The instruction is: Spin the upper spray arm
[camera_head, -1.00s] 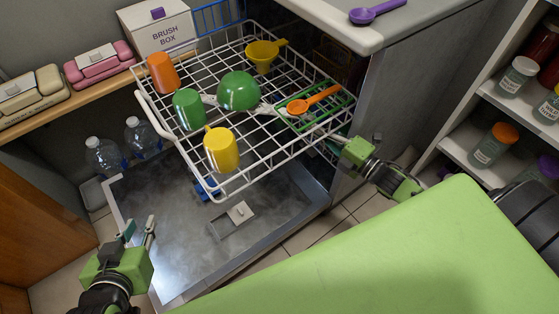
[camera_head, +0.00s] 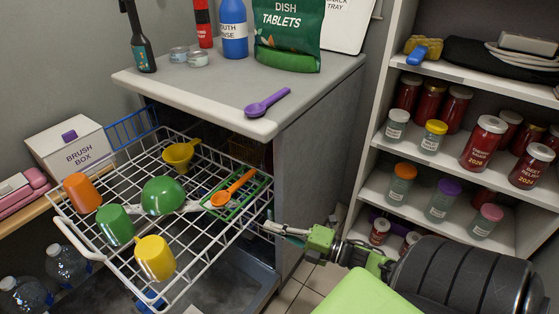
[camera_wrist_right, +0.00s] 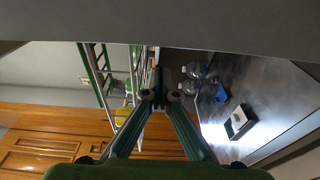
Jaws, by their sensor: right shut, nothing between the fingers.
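The upper spray arm (camera_head: 191,207) is a pale grey bar under the wire of the pulled-out upper rack (camera_head: 98,254), partly hidden by the wires and dishes in the head view. My right gripper (camera_head: 270,228) is just outside the rack's right side, below its rim, pointing left. Its fingers are shut and empty; in the right wrist view the fingertips (camera_wrist_right: 159,97) meet, with rack wires to their left. I cannot tell that it touches anything. My left gripper is not in view.
The rack holds an orange cup (camera_head: 82,193), a green cup (camera_head: 116,225), a yellow cup (camera_head: 154,258), a green bowl (camera_head: 162,195), a yellow funnel (camera_head: 181,154) and an orange spoon (camera_head: 233,188). The counter (camera_head: 210,98) overhangs behind it. Shelves with jars (camera_head: 440,175) stand right.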

